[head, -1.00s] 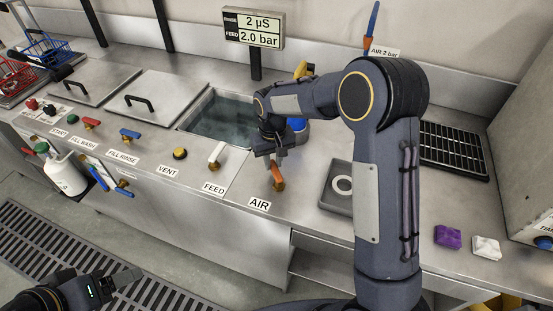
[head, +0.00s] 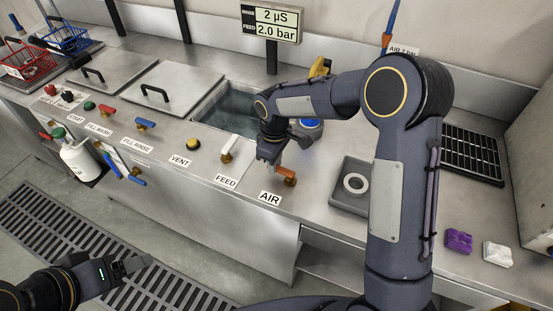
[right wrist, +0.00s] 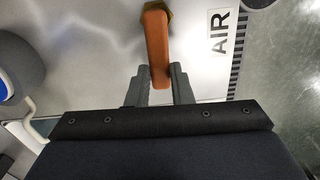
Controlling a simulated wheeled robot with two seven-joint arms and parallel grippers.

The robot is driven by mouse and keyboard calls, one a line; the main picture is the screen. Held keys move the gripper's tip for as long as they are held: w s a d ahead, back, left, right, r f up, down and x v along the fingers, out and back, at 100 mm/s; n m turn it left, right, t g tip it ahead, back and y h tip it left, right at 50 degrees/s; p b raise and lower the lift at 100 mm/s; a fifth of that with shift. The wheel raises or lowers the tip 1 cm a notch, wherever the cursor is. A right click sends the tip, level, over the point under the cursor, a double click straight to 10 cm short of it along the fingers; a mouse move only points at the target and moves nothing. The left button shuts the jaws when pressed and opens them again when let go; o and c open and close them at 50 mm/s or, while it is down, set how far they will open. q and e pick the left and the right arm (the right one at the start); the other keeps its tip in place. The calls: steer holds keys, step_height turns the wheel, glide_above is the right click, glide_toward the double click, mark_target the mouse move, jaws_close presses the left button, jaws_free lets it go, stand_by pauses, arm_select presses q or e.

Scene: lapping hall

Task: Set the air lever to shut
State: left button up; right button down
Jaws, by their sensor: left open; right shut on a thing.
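The orange air lever (head: 285,174) stands on a brass pivot behind the AIR label (head: 270,197) on the steel counter. Its free end points to the left and slightly back. My right gripper (head: 269,158) reaches down at that free end. In the right wrist view, the lever (right wrist: 157,45) runs from its brass pivot at the top to between the two fingertips (right wrist: 160,82), which are shut on its end. My left gripper (head: 145,262) is open and empty, low at the left, over the floor in front of the counter.
The white feed lever (head: 232,145) stands close on the left of my right gripper. A rinse basin (head: 228,112) lies behind it. A grey tray with a ring (head: 352,184) stands to the right. Purple (head: 459,240) and white blocks lie further right.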

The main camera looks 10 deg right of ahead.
steer(key=shift+s+a+n, duration=0.1)
steer(key=shift+a+n, duration=0.05)
steer(key=shift+n, duration=0.25)
steer(key=c, duration=1.3)
jaws_free()
step_height(320, 180, up, 8)
steer(key=shift+f, duration=0.2)
steer(key=shift+r, duration=0.15)
